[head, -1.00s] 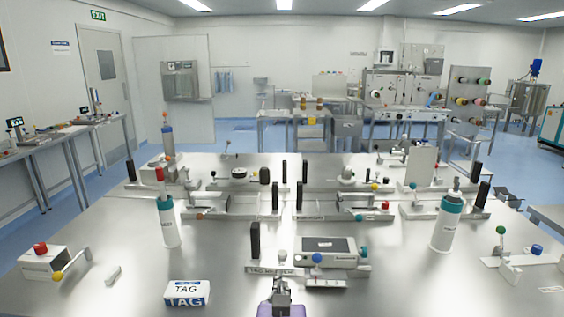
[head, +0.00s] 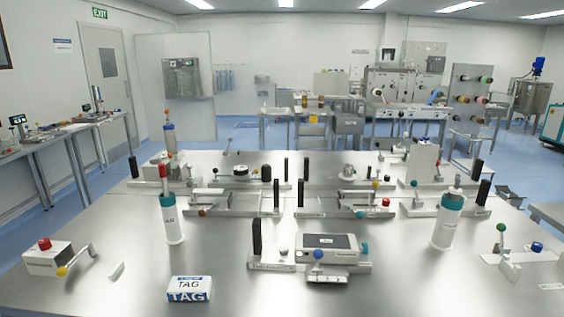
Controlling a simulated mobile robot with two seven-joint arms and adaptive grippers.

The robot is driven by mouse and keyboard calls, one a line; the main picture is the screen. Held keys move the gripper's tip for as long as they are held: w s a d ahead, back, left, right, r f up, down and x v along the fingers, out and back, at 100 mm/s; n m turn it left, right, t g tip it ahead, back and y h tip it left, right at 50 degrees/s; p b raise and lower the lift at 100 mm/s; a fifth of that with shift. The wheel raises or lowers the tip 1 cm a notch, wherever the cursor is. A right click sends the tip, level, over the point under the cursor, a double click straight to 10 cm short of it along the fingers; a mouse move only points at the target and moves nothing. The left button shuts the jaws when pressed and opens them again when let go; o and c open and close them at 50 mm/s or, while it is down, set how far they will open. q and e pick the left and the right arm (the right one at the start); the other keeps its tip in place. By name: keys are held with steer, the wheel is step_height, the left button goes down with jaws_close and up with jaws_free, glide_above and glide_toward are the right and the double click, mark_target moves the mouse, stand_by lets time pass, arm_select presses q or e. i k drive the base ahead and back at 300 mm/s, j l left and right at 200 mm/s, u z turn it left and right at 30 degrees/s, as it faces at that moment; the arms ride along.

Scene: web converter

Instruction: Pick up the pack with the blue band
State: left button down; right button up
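The pack with the blue band (head: 189,288) lies on the near part of the steel table (head: 120,235), left of the middle. It is a small white box with "TAG" printed on top and a blue band with "TAG" along its front edge. Nothing touches it. Neither of my grippers is in the head view.
A white bottle with a red tip (head: 172,219) stands behind the pack. A box with a red knob (head: 47,259) is at the left, a grey device (head: 328,248) at the middle, and another bottle (head: 447,222) at the right. The table around the pack is clear.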

mark_target(188, 288)
steer(key=j+z, duration=1.05)
steer(key=j, duration=0.4)
steer(key=k+j+z, duration=0.1)
steer(key=j, duration=0.35)
